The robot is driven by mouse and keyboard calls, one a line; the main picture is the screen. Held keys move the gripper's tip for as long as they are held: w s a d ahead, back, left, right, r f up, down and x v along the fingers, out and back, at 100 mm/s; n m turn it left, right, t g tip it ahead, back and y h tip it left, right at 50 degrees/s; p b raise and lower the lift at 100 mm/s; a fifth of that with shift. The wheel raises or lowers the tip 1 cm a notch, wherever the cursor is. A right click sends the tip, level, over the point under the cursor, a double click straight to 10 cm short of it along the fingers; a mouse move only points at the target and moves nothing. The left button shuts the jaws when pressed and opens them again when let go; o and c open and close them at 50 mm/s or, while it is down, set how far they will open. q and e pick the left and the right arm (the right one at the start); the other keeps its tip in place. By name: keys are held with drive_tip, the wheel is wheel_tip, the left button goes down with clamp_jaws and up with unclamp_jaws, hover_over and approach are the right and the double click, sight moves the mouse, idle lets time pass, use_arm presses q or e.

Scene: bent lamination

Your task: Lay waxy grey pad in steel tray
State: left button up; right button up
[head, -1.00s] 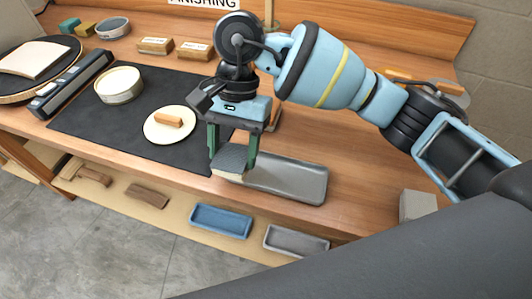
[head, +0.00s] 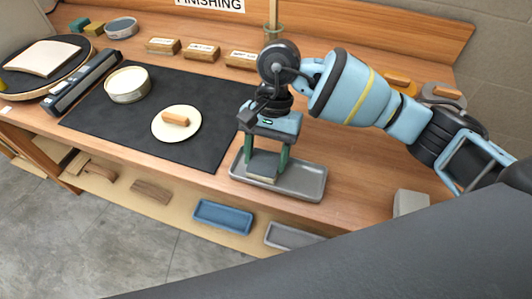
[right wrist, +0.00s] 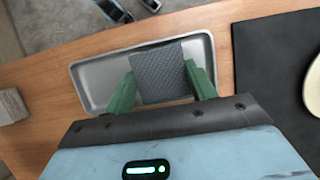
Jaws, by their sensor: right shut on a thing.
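The grey pad (right wrist: 160,73) has a fine dotted texture on its upper face in the right wrist view. It also shows in the head view (head: 263,164), with a pale lower edge. My right gripper (head: 267,160) is shut on the pad, one green finger on each side, and holds it over the left part of the steel tray. The steel tray (head: 302,182) is a shallow grey tray with rounded corners on the bench, and its rim shows around the pad in the right wrist view (right wrist: 88,98). I cannot tell whether the pad touches the tray floor. My left gripper is out of view.
A black mat (head: 210,95) lies left of the tray, with a pale disc (head: 190,130) bearing an orange-brown block and a round tin (head: 127,85). A grey block (head: 411,203) stands to the right. A blue tray (head: 223,216) and another grey tray (head: 292,236) sit on the lower shelf.

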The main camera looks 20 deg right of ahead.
drive_tip(key=shift+f, duration=0.15)
drive_tip(key=o, duration=0.9)
drive_tip(key=shift+r, duration=0.25)
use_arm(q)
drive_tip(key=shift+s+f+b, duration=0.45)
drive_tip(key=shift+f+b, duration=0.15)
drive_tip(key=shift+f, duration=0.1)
use_arm(e)
drive_tip(key=v, duration=1.2)
drive_tip(key=shift+f, duration=0.1)
